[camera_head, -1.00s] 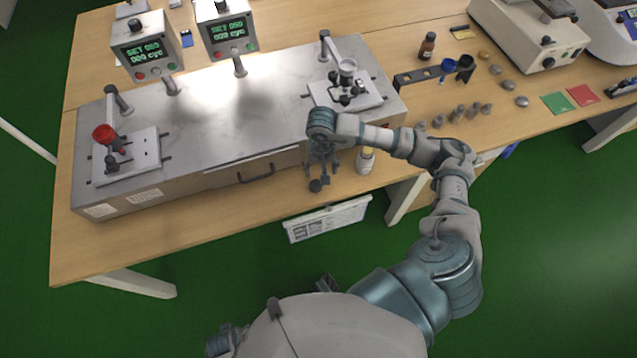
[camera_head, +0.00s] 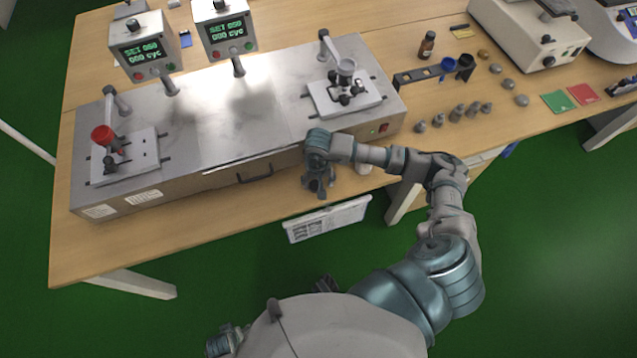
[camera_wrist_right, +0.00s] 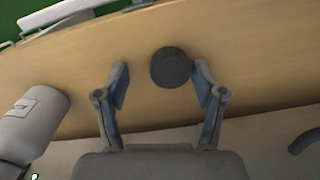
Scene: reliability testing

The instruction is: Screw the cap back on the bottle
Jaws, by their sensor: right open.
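The dark round cap (camera_wrist_right: 171,67) lies on the wooden table in the right wrist view. My right gripper (camera_wrist_right: 161,84) is open, with its two fingers spread on either side of the cap, which is closer to the right-hand finger. In the head view the right gripper (camera_head: 319,186) is above the table's front edge and covers the cap. The white bottle (camera_head: 364,168) stands just right of the gripper, mostly hidden by my right arm. It also shows at the left of the right wrist view (camera_wrist_right: 38,118), with a label.
The metal test machine (camera_head: 215,115) with a drawer handle (camera_head: 255,176) stands right behind the gripper. Several small weights (camera_head: 457,113) and a brown bottle (camera_head: 427,45) are farther right. The front left table strip is clear.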

